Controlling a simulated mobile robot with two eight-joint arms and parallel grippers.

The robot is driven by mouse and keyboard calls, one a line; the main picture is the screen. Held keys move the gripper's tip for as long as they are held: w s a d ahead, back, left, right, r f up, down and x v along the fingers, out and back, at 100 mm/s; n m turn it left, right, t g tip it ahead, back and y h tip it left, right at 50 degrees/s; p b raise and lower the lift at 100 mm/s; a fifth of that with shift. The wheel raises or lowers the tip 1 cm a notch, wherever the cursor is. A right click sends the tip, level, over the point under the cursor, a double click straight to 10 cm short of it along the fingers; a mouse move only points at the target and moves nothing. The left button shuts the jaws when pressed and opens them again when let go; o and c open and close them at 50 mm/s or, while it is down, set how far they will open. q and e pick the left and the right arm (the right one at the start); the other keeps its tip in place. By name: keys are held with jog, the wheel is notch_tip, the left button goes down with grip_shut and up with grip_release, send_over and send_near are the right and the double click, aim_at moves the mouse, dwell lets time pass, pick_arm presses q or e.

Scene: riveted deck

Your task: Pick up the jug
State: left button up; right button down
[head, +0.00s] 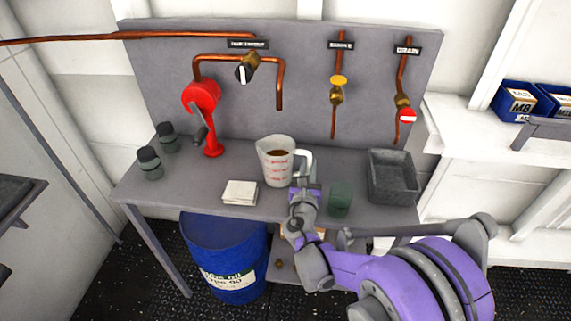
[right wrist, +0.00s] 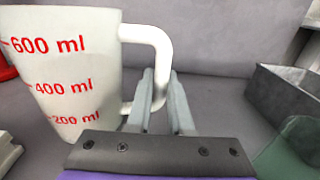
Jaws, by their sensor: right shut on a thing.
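The jug (head: 274,165) is a translucent white measuring jug with red markings and brown contents showing inside. It stands upright on the grey bench, near the middle, with its handle to the right. In the right wrist view the jug (right wrist: 62,75) fills the left side, with its white handle (right wrist: 160,45) reaching toward my fingers. My right gripper (head: 303,183) is at the handle side of the jug. In the right wrist view its fingers (right wrist: 160,100) are shut on the lower part of the handle. My left gripper is not in view.
A green cup (head: 340,199) stands close right of my right gripper, with a grey bin (head: 393,177) beyond it. A folded white cloth (head: 239,193) lies left of the jug. A red hand pump (head: 207,120) and two dark jars (head: 150,163) are further left. A blue drum (head: 226,262) stands below.

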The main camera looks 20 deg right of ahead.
jog(key=shift+r, duration=0.1)
dwell(0.5)
jog(key=shift+r+p, duration=1.15)
jog(key=shift+r, duration=3.75)
jog(key=c, duration=1.4)
grip_release()
jog(key=shift+c, duration=0.2)
grip_shut()
